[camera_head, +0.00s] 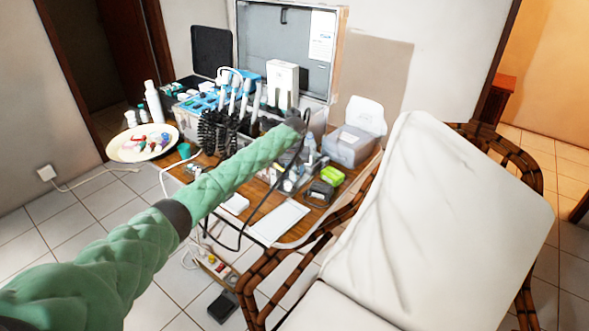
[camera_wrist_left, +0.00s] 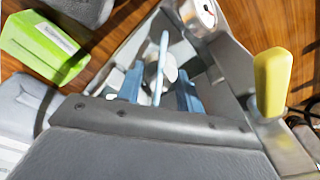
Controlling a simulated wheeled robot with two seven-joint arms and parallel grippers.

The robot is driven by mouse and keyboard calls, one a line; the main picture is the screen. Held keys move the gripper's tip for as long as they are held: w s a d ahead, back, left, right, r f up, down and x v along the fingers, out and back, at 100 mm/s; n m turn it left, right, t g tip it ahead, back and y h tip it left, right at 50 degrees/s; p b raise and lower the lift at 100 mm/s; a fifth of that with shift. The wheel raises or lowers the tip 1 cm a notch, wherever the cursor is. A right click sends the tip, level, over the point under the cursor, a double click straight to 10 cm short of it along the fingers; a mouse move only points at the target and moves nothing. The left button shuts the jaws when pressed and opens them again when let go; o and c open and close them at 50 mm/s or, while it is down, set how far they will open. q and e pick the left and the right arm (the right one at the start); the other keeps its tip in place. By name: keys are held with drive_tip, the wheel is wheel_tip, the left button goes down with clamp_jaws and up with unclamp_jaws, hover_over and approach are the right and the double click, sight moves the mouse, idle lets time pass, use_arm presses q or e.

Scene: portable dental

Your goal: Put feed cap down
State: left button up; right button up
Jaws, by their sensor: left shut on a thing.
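My left arm reaches from the left over the table in the head view, and its gripper (camera_head: 297,125) is at the dental unit, mostly hidden behind the arm's end. In the left wrist view, the two blue finger pads of the gripper (camera_wrist_left: 158,92) stand on either side of a small pale rounded piece, seemingly the feed cap (camera_wrist_left: 171,73). The gripper is shut on it. A light-blue rod crosses in front and partly hides it. The cap cannot be made out in the head view. Whether it touches the unit below I cannot tell. My right gripper is not in view.
A round gauge (camera_wrist_left: 200,14) and a yellow handle (camera_wrist_left: 272,82) are close by. A green box (camera_head: 331,175) is on the wooden table to the right. A white tray (camera_head: 279,221) is near the front edge. A padded chair (camera_head: 445,195) stands at right.

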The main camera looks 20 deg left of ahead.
sight(294, 175)
use_arm(q)
drive_tip(key=o, duration=1)
drive_tip(key=shift+f, duration=0.1)
drive_tip(key=shift+c, duration=0.2)
wheel_tip(294, 175, up, 12)
drive_tip(key=s+b, duration=0.1)
drive_tip(key=b, duration=0.1)
drive_tip(key=shift+s+d, duration=0.2)
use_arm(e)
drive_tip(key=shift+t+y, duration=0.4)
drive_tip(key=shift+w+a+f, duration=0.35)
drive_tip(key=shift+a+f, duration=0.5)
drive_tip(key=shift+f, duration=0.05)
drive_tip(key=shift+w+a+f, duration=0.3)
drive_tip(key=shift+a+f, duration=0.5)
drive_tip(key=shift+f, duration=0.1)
use_arm(q)
drive_tip(key=shift+m, duration=0.3)
